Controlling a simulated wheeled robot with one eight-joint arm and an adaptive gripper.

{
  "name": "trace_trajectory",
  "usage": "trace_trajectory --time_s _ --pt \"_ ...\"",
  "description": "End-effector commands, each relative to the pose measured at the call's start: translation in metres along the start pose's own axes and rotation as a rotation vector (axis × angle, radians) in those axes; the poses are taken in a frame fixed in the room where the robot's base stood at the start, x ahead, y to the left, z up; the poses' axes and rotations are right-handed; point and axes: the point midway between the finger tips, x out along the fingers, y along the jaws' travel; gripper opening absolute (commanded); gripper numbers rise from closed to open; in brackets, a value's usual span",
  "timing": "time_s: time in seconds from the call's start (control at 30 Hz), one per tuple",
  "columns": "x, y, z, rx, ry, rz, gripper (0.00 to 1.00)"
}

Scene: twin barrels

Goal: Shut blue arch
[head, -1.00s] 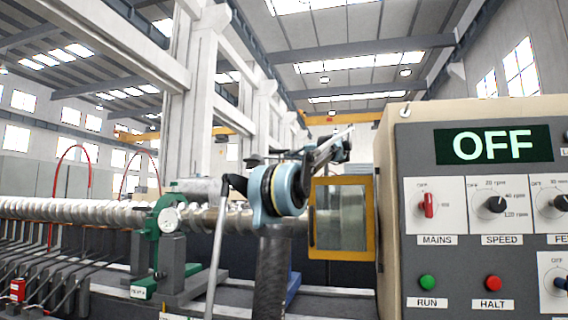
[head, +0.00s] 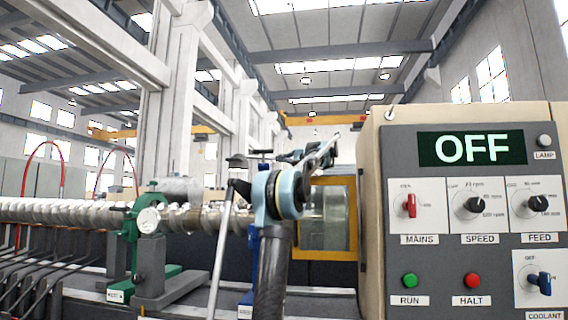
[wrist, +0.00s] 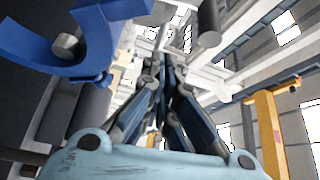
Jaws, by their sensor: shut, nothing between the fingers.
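The blue arch (wrist: 85,48) shows at the upper left of the wrist view as a curved blue piece with a grey roller on it. In the head view, part of a blue stand (head: 252,262) shows behind my arm, which hides most of it; I cannot tell there how far the arch is open. My gripper (head: 331,143) is at the end of my arm, tilted up and to the right. In the wrist view, its fingers (wrist: 164,62) are together and empty, to the right of the blue arch and apart from it in the picture.
A long metal screw shaft (head: 60,212) runs in from the left, through a green arch (head: 127,240) on a stand. A yellow-framed window (head: 325,255) is right of my arm. The control panel (head: 470,250) reads OFF and fills the right side.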

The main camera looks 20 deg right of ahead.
Motion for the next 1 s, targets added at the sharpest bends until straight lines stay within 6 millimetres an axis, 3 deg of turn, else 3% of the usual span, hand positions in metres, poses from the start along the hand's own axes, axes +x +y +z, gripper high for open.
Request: trace_trajectory --time_s 0.33,0.7,1.0 --pt "0.054 0.0 0.002 0.0 -0.003 0.0 0.0" --pt "0.043 0.0 0.03 -0.001 -0.001 0.0 0.0" --pt "0.04 0.0 0.039 -0.001 -0.001 0.0 0.0"
